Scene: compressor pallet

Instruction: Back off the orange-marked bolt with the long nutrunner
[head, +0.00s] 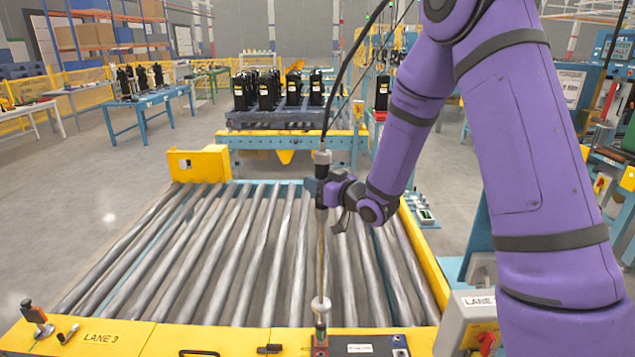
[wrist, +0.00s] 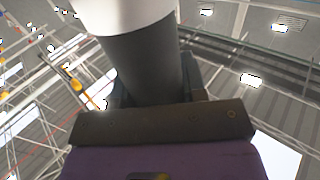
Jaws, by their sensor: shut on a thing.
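The long nutrunner (head: 322,168) stands about upright in the head view, with a dark body, a thin shaft and a cable rising from its top. My gripper (head: 325,190) is shut on its body. In the wrist view the nutrunner (wrist: 145,65) is a thick dark cylinder with a white band, close against my gripper (wrist: 155,100). The white collar (head: 320,304) near the shaft's lower end is just above a small red block (head: 319,345) on the yellow front ledge. I cannot tell whether the tip is seated there. I cannot make out an orange-marked bolt.
The roller conveyor (head: 215,250) in front is bare. Black compressors (head: 268,92) stand on a pallet beyond the conveyor. A blue table (head: 150,100) is at the back left.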

